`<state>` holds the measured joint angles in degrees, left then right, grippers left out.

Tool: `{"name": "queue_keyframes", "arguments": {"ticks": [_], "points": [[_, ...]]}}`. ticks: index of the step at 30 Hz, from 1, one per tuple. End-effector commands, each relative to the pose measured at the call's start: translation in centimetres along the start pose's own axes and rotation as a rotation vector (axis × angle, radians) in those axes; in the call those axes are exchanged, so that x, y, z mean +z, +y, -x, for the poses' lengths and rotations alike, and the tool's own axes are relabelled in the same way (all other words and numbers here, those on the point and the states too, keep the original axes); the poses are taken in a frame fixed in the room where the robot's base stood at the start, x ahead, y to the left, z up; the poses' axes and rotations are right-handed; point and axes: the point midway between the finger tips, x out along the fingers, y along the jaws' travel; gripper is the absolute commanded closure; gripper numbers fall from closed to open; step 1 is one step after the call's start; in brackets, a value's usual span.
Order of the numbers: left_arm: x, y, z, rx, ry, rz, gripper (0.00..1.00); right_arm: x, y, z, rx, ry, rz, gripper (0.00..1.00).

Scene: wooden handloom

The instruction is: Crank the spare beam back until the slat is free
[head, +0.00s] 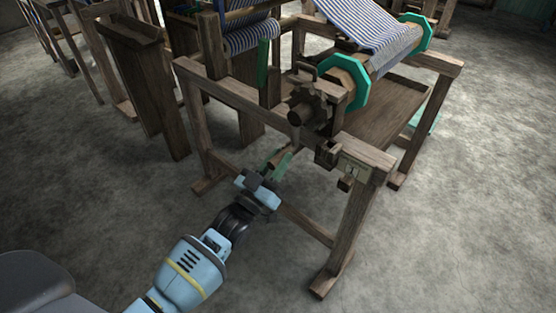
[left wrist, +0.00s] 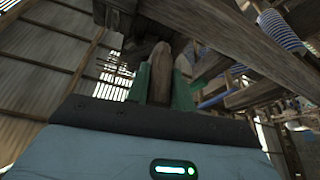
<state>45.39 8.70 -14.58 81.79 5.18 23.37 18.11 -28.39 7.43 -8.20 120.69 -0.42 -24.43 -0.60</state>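A round wooden beam (head: 384,62) with teal end flanges (head: 349,86) lies across the upper right of the loom, with blue-and-white striped cloth over it. I take it for the spare beam, but cannot be sure. A toothed wooden wheel (head: 309,104) sits at its near end. My left gripper (head: 276,164) is low beside the near side of the loom, below this wheel. Its green fingers stand on both sides of a wooden handle (left wrist: 156,72), which fills the gap between them. I cannot make out the slat. My right gripper is in neither view.
The loom's near post (head: 352,215) and lower rail (head: 307,222) stand close to the right of my left gripper. A second striped roll (head: 251,37) hangs at the upper middle. A wooden bench (head: 150,85) stands at the left. The floor (head: 440,240) is clear in front and right.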

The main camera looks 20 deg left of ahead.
Motion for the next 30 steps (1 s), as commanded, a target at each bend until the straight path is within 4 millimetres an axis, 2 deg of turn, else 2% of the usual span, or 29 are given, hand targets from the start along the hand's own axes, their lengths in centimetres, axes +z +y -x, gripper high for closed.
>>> {"name": "queue_keyframes", "arguments": {"ticks": [1,4,17,30], "points": [[0.0,0.0,0.0,0.000,0.000,0.000,0.88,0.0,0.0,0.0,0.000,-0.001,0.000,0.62],[0.0,0.0,0.0,0.000,0.000,0.000,1.00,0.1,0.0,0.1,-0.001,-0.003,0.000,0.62],[0.0,0.1,0.0,-0.008,0.000,0.020,1.00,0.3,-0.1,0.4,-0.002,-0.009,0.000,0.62],[-0.2,0.8,0.0,-0.072,0.001,0.176,1.00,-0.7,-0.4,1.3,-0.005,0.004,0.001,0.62]]}}
